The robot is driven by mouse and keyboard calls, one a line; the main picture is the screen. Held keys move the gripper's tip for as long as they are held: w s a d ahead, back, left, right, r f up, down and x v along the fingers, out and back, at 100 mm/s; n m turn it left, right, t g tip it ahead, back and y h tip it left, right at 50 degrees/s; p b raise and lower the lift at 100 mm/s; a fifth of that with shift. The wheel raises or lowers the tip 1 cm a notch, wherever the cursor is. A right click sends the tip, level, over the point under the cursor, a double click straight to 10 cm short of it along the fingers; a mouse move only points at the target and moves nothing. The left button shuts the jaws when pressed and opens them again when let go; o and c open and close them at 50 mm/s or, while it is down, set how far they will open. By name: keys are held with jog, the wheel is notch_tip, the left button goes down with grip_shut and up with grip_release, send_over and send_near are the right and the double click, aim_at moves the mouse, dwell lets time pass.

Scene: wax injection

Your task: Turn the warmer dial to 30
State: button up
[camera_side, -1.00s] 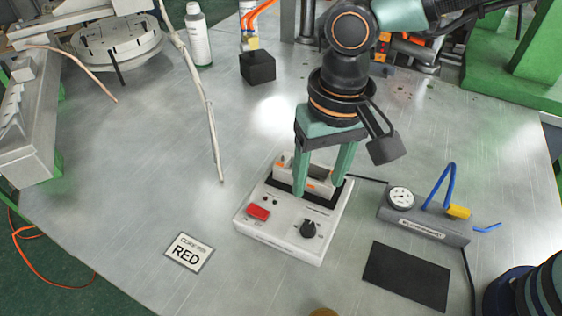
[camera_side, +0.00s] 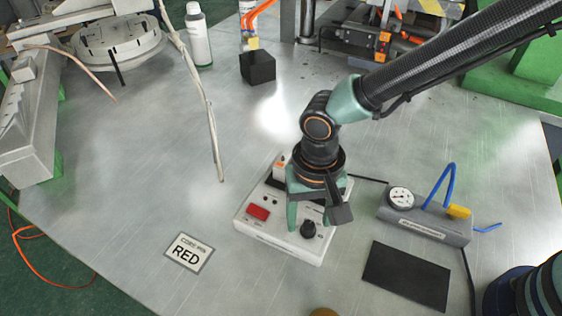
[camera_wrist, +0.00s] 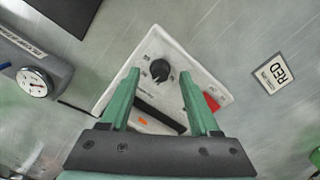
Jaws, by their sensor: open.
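The white warmer box (camera_side: 272,238) stands on the metal table. Its black dial (camera_side: 308,229) is on the front right of the top face, with a red switch (camera_side: 258,213) to its left. In the wrist view the dial (camera_wrist: 160,70) shows beyond and between my fingertips, with small marks around it too small to read. My gripper (camera_side: 308,222) is open and empty over the warmer, fingers pointing down, close to the dial. In the wrist view my gripper (camera_wrist: 157,78) has one finger on each side of the dial's line; contact cannot be told.
A grey block with a gauge (camera_side: 425,222) and blue hose stands to the right. A black mat (camera_side: 406,277) lies in front of it. A RED card (camera_side: 189,252) lies at front left. A black cube (camera_side: 257,67) stands at the back. The table's middle left is clear.

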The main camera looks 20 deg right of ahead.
jog(key=shift+f, duration=0.5)
grip_shut()
